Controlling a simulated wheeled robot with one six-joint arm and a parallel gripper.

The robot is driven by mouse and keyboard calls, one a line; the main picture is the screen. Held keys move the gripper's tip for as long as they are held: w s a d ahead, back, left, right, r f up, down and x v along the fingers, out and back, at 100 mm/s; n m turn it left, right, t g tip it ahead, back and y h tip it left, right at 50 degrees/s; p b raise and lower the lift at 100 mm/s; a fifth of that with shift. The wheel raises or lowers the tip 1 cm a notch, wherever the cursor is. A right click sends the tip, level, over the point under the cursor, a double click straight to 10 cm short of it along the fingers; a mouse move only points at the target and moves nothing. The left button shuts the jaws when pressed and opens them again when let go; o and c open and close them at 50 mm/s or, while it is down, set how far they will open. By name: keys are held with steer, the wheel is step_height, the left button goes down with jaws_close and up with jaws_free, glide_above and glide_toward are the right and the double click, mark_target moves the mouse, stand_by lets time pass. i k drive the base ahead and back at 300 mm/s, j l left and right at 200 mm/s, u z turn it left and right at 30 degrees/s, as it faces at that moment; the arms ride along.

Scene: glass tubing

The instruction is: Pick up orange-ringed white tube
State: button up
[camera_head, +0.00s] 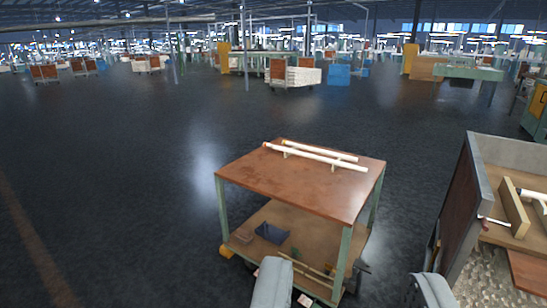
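Two white tubes lie roughly parallel on the brown top of a green-legged cart (300,185). The front tube (315,157) is longer and rests on small supports. The rear tube (325,152) is shorter and shows a faint orange-yellow tint near its left end. A clear orange ring is too small to make out on either one. My gripper (352,270) shows as two grey fingers at the bottom edge, spread wide apart with nothing between them. It is in the foreground, apart from the tubes.
The cart's lower shelf (280,215) holds a dark blue bin (271,233) and small items. At right stands a crate (464,190) with wooden blocks and another white tube (531,195). Dark open floor (120,170) lies left and behind. Distant carts and benches line the back.

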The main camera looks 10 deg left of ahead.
mark_target(362, 169)
steer(key=i+j+z, duration=0.1)
steer(key=i+j, duration=0.2)
steer(key=i, duration=0.3)
steer(key=i+j+z, duration=0.1)
steer(key=i+j, duration=0.2)
steer(key=i, duration=0.3)
steer(key=i+j+z, duration=0.15)
steer(key=i+j, duration=0.25)
steer(key=i, duration=0.2)
steer(key=i+j+z, duration=0.1)
steer(key=i+j, duration=0.35)
steer(key=i, duration=0.15)
